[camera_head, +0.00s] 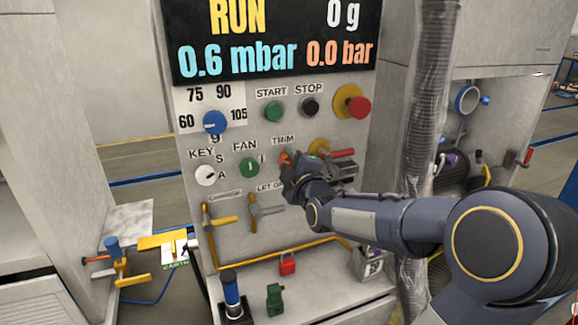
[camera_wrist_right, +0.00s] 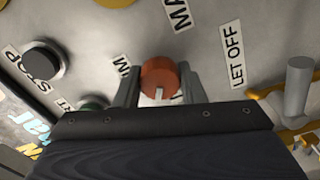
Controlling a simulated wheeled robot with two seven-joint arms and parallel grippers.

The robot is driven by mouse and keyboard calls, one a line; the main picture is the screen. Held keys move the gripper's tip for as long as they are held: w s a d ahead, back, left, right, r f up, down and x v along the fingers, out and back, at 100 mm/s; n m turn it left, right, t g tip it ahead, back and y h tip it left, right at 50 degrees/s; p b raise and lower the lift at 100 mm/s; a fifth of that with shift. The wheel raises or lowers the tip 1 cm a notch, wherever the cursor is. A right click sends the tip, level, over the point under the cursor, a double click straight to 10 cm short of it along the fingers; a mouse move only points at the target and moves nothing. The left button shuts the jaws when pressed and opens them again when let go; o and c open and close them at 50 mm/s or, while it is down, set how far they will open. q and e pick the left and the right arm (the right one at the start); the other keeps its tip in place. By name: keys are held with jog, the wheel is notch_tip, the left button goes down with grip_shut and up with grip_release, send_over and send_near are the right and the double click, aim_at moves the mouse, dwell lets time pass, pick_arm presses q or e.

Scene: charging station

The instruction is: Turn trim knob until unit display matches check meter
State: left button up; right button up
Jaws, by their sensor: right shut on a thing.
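The trim knob is an orange-red round knob (camera_wrist_right: 160,78) on the grey panel, under a partly hidden TRIM label. In the head view only a bit of the knob (camera_head: 285,156) shows past my gripper. My right gripper (camera_wrist_right: 157,90) is shut on it, one finger on each side. It also shows in the head view (camera_head: 292,162), its arm coming in from the right. The unit display (camera_head: 270,40) reads RUN, 0 g, 0.6 mbar and 0.0 bar. I cannot make out a check meter for certain. My left gripper is not in view.
Around the knob are the green start button (camera_head: 273,112), black stop button (camera_head: 309,107), red emergency button (camera_head: 357,106), blue dial knob (camera_head: 214,122), green fan knob (camera_head: 249,167) and white key switch (camera_head: 205,175). Two levers sit below. A red padlock (camera_head: 288,264) rests on the ledge.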

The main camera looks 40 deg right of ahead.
dwell(0.4)
jog(key=o, duration=1)
jog(key=shift+c, duration=0.2)
jog(key=shift+s, duration=0.1)
jog(key=b+v, duration=0.1)
jog(key=v, duration=0.6)
jog(key=shift+s, duration=0.3)
jog(key=shift+a, duration=0.1)
